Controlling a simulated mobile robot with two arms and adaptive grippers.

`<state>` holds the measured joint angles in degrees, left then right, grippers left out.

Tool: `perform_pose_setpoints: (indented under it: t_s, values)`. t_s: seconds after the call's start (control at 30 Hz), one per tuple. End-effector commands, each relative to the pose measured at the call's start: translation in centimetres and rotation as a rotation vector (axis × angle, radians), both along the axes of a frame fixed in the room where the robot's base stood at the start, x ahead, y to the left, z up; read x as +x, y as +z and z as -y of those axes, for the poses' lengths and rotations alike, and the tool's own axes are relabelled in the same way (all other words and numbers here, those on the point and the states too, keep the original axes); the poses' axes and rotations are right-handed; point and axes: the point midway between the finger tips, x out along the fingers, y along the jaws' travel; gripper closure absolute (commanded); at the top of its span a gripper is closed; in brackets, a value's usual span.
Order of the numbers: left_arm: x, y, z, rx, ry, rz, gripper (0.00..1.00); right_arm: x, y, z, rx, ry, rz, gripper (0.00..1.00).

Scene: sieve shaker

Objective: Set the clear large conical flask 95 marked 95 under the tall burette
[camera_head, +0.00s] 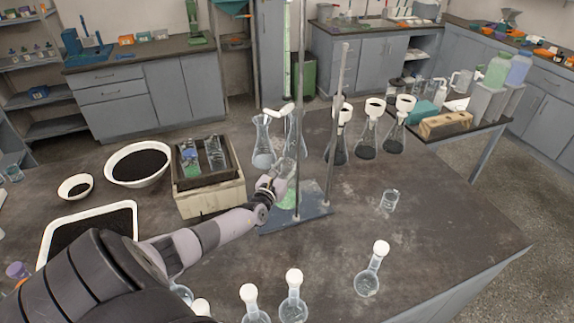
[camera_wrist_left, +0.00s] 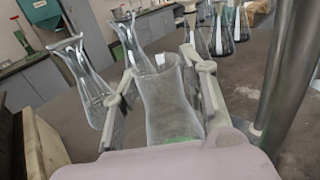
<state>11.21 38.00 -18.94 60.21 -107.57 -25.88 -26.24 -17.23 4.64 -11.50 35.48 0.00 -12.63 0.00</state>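My left gripper (camera_head: 277,181) is at the stand base (camera_head: 312,218), beside the upright metal rods. In the left wrist view, its two fingers (camera_wrist_left: 162,88) lie on either side of a clear glass flask (camera_wrist_left: 165,108) and appear closed on it. My right gripper is not in view.
Two clear flasks (camera_head: 263,145) (camera_head: 296,128) stand just behind the gripper. Several flasks with white tops (camera_head: 368,130) stand right of the rods. A wooden box (camera_head: 212,198) is to the left. A small beaker (camera_head: 389,200) stands on open tabletop at right.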

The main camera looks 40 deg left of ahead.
Motion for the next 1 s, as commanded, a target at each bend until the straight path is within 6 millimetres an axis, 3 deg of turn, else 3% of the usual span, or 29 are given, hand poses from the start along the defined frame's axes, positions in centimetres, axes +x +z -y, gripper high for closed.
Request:
perform_pose_setpoints:
  t_s: [0.1, 0.5, 1.0]
  values:
    - [0.0, 0.0, 0.0, 0.000, 0.000, 0.000, 0.50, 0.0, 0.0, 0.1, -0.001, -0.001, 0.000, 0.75]
    - [0.0, 0.6, 0.0, 0.000, 0.000, 0.000, 0.50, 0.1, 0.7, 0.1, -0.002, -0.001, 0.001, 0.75]
    - [-9.4, 0.5, 3.0, -0.001, -0.001, -0.003, 0.50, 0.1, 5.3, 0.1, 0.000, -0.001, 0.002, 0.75]
